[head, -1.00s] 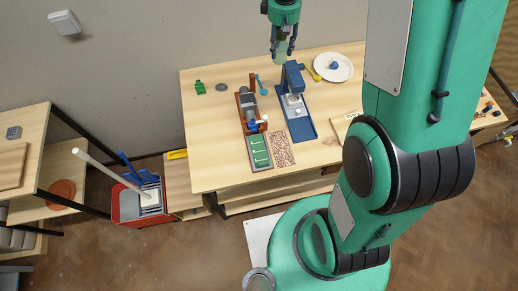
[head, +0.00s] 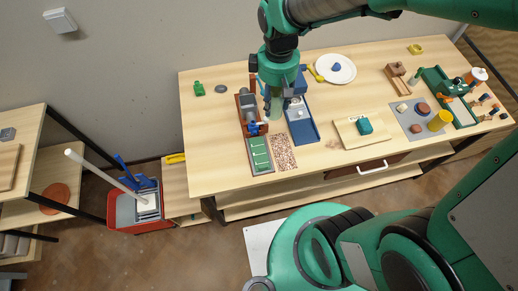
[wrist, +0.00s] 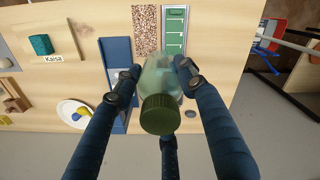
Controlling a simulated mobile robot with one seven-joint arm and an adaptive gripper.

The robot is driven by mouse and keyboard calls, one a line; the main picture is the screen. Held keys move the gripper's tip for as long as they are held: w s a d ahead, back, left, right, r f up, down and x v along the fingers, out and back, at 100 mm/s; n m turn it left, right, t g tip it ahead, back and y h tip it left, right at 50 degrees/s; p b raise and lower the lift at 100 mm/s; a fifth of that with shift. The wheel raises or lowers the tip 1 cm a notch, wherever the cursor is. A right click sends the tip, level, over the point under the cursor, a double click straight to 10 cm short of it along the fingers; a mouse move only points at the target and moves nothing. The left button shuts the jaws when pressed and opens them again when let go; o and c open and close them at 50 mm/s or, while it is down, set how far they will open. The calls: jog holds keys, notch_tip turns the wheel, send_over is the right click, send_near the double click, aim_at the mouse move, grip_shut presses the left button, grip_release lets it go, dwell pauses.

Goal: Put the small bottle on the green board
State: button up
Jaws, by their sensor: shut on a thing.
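The small bottle, pale translucent green with a dark olive cap, is held upright between my gripper's fingers (wrist: 158,78). In the wrist view the cap (wrist: 160,113) is toward the camera and the bottle body (wrist: 157,72) is between the fingertips. In the head view my gripper (head: 274,92) hangs over the table's left part, with the bottle (head: 275,108) partly hidden by the fingers. The green board (head: 260,156) has white marks and lies in a grey frame at the table's front edge, below and left of my gripper in the head view. It also shows in the wrist view (wrist: 174,32), with its surface bare.
A speckled brown mat (head: 283,152) lies beside the green board. A red-brown and grey device (head: 246,108) stands behind it, and a blue stand (head: 303,130) is to the right. A white plate (head: 345,70) is farther back. A pale board (head: 352,138) bears a teal block.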

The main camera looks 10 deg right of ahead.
jog(key=shift+s+a+f+n+b, duration=0.7)
jog(key=shift+s+f+b, duration=1.55)
jog(key=shift+s, duration=6.1)
notch_tip(320, 180, down, 14)
jog(key=p, duration=0.1)
jog(key=shift+f+p, duration=0.25)
jog(key=shift+p, duration=0.05)
jog(key=shift+w, duration=0.1)
jog(key=b, duration=0.1)
send_over(259, 153)
jog(key=shift+f, duration=0.75)
jog(key=shift+f, duration=0.1)
jog(key=shift+f+b, duration=0.3)
jog(key=shift+f, duration=1.4)
jog(key=shift+f, duration=0.15)
